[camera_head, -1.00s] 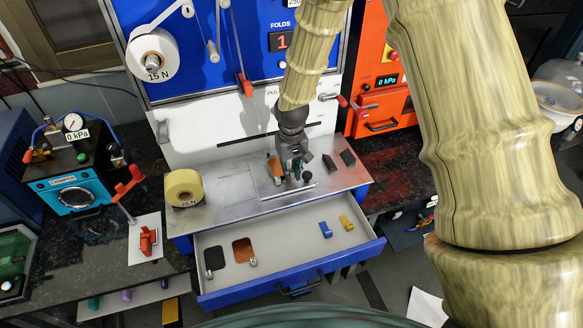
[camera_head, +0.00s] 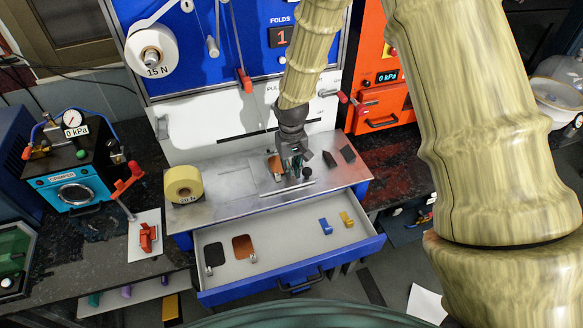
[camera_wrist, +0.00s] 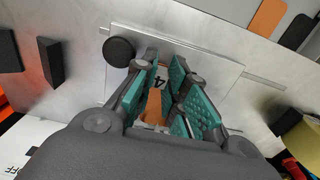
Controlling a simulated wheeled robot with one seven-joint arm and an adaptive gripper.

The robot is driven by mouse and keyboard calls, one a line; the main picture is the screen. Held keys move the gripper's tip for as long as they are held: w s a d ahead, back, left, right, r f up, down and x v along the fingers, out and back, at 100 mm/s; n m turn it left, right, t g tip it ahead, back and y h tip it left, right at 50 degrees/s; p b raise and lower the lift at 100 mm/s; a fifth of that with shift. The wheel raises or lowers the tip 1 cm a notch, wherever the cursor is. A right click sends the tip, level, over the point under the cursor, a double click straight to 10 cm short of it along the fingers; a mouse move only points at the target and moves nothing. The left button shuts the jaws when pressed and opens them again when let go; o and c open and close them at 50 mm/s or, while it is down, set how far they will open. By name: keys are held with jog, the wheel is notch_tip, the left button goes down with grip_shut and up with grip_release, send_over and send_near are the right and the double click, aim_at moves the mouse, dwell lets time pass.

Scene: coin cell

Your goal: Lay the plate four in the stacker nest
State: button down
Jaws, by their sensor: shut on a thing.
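My gripper (camera_head: 292,168) points down over the metal bench top, close above a pale flat plate with a raised bar, which looks like the stacker nest (camera_wrist: 205,58). In the wrist view its teal-padded fingers (camera_wrist: 163,92) are closed in around a small pale piece marked 4 (camera_wrist: 160,81), apparently plate four's tab. A copper-coloured sheet (camera_wrist: 152,107) shows between and behind the fingers; it also shows left of the gripper in the head view (camera_head: 274,164). The fingers hide most of the held piece, so I cannot tell whether it touches the nest.
A round black knob (camera_wrist: 118,52) stands beside the fingers. Two dark blocks (camera_head: 347,154) lie to the right on the bench. A yellow tape roll (camera_head: 183,186) stands left. The open drawer (camera_head: 290,238) in front holds a black plate (camera_head: 215,253), a copper plate (camera_head: 243,246) and blue and yellow pieces.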

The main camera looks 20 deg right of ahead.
jog(key=shift+f, duration=0.4)
dwell(0.6)
jog(key=c, duration=1.4)
grip_release()
jog(key=shift+o, duration=0.2)
jog(key=shift+r, duration=0.15)
notch_tip(320, 180, up, 12)
